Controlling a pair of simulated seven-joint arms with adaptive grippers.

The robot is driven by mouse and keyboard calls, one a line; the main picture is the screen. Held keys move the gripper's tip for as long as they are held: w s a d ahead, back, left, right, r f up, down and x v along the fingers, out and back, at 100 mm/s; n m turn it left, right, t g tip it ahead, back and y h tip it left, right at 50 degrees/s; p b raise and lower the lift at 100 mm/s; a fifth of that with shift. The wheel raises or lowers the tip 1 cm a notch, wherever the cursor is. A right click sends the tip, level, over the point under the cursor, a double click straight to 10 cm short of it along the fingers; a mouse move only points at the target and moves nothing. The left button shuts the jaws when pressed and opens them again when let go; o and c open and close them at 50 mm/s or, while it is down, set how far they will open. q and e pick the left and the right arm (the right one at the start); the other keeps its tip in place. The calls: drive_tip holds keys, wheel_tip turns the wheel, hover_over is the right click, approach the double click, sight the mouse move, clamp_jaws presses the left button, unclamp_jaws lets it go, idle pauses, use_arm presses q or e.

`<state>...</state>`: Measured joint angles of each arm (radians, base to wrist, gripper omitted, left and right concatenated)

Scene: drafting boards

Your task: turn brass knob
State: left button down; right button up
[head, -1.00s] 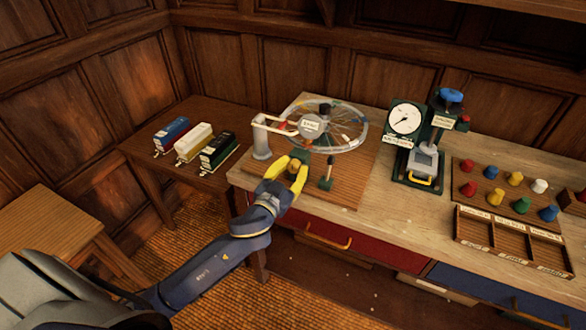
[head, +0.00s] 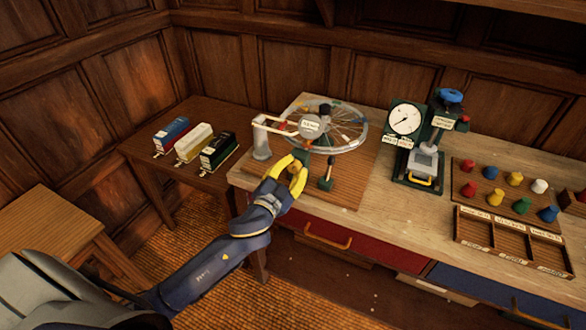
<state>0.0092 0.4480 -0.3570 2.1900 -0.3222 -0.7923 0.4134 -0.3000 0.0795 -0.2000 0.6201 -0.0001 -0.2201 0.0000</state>
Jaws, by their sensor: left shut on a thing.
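My left gripper (head: 296,175), with yellow fingers, is at the front left of the wooden board (head: 345,188) on the bench. It is shut on the brass knob at the small dark green block (head: 301,156). The fingers hide most of the knob. Behind it a spoked wheel with a clear rim (head: 352,146) lies nearly flat, with coloured marks on it. My right gripper is not in view.
A small dark lever (head: 327,175) stands just right of the gripper. A dial gauge (head: 405,118) and a green press (head: 428,155) stand farther right, then coloured pegs and a divided tray (head: 510,240). Three toy-like blocks sit on the left side table (head: 185,118).

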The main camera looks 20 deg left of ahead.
use_arm(q)
drive_tip(key=m, duration=0.5)
drive_tip(key=shift+a+f+m, duration=0.1)
drive_tip(key=shift+a+m, duration=0.05)
drive_tip(key=shift+m, duration=0.15)
drive_tip(key=m, duration=1.1)
drive_tip(key=shift+r+m, duration=0.3)
drive_tip(key=shift+m, duration=0.1)
drive_tip(key=shift+w+r+m, duration=0.1)
drive_tip(key=shift+r+m, duration=0.1)
drive_tip(key=shift+m, duration=2.1)
drive_tip(key=c, duration=1.3)
unclamp_jaws()
drive_tip(key=o, duration=0.4)
drive_tip(key=shift+f, duration=0.1)
drive_tip(key=s, duration=1.2)
